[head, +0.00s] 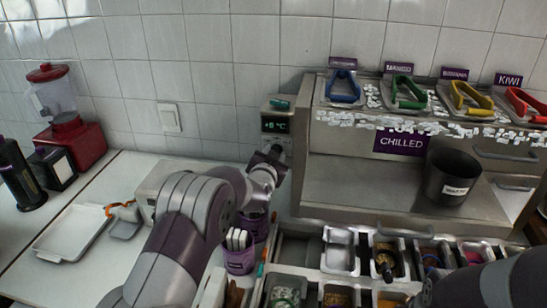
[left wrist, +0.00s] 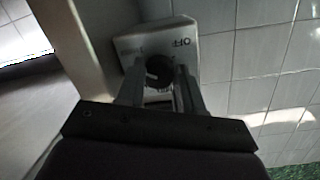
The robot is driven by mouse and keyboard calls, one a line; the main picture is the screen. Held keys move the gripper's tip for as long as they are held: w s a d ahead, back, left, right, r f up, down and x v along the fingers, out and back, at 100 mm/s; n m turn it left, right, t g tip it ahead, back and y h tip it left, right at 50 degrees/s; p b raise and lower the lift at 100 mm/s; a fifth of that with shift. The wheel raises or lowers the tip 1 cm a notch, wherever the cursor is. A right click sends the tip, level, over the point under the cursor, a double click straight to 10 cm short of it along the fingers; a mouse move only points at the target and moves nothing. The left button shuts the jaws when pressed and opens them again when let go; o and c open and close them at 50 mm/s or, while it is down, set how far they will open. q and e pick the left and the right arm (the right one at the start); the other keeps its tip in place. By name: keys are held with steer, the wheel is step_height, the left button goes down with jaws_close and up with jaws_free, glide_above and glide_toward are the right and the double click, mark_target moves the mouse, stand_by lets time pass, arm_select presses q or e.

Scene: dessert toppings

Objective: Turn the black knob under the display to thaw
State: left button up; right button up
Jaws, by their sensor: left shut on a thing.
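The display (head: 274,126) glows green on a small control box (head: 275,109) at the left end of the steel chilled counter. In the left wrist view, the black knob (left wrist: 158,68) sits on a pale panel (left wrist: 155,40) with an upside-down "OFF" label; other labels are too dim to read. My left gripper (head: 268,156) is just under the display and hides the knob in the head view. In the left wrist view, its fingers (left wrist: 160,78) are shut on the knob, one on each side. My right arm shows at bottom right; its gripper is out of view.
The chilled counter (head: 350,170) carries several coloured-handled tools and a black pot (head: 450,174). Topping bins (head: 340,250) lie in front. A purple cup (head: 239,260) stands beside my left arm. A red blender (head: 70,125) and white tray (head: 74,232) are at left.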

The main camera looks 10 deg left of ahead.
arm_select(q)
steer(key=shift+r, duration=0.2)
steer(key=o, duration=1)
steer(key=shift+s+f, duration=0.1)
steer(key=shift+f, duration=0.05)
arm_select(e)
steer(key=shift+f, duration=0.15)
step_height(320, 180, down, 2)
steer(key=b, duration=0.2)
steer(key=shift+f+b, duration=0.1)
steer(key=shift+b, duration=0.2)
arm_select(q)
steer(key=s, duration=0.4)
steer(key=s+r, duration=0.1)
steer(key=s, duration=0.7)
steer(key=shift+s+a+r, duration=0.1)
steer(key=shift+s+r, duration=0.1)
steer(key=shift+r, duration=0.15)
arm_select(e)
steer(key=shift+s, duration=0.1)
